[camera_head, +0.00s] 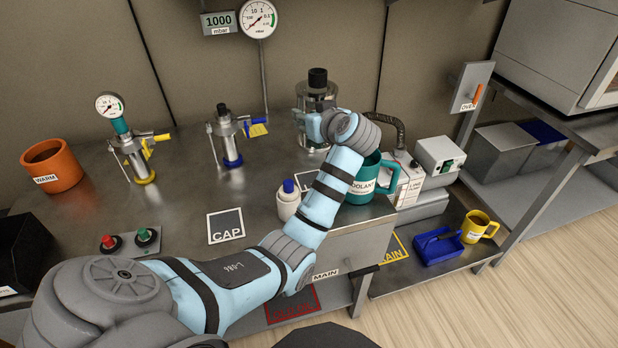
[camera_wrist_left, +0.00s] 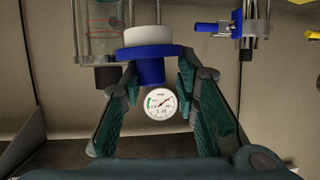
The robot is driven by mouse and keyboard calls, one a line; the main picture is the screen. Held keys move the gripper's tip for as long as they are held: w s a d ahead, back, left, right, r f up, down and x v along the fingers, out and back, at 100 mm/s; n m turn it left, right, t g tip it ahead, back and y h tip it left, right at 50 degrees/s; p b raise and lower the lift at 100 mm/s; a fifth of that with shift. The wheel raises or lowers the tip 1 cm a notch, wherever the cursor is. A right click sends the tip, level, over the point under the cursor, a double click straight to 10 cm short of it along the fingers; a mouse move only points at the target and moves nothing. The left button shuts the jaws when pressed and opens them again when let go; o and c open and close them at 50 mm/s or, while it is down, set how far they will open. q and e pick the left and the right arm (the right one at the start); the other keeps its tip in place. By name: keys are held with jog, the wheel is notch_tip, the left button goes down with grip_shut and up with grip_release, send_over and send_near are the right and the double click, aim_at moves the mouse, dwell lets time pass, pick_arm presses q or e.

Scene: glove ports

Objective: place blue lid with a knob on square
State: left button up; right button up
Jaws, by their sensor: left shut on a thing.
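The blue lid (camera_wrist_left: 130,54) is a wide blue disc with a blue knob (camera_wrist_left: 150,72), seen in the left wrist view. A white round part shows against its far side. My left gripper (camera_wrist_left: 157,78) has its fingers on either side of the knob and is shut on it. In the head view my left arm reaches to the steel vessel at the back, and my wrist mostly hides the gripper and the lid. The square marked CAP (camera_head: 226,238) lies bare on the bench, left of my forearm. My right gripper is not in view.
A white bottle with blue top (camera_head: 288,200) and a teal coolant mug (camera_head: 374,182) stand close to my forearm. A black-topped steel vessel (camera_head: 317,90), a blue-based cylinder (camera_head: 229,145) and a yellow-based gauge stand (camera_head: 140,165) stand behind. Red and green buttons (camera_head: 128,243) sit front left.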

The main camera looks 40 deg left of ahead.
pick_arm(q)
notch_tip(320, 180, down, 12)
jog(key=b, duration=0.2)
jog(key=shift+a+r+b, duration=0.1)
jog(key=shift+r+b, duration=0.05)
jog(key=shift+b, duration=0.2)
jog(key=shift+f, duration=0.35)
notch_tip(320, 180, down, 4)
jog(key=shift+b, duration=0.75)
jog(key=shift+r, duration=0.1)
jog(key=o, duration=0.9)
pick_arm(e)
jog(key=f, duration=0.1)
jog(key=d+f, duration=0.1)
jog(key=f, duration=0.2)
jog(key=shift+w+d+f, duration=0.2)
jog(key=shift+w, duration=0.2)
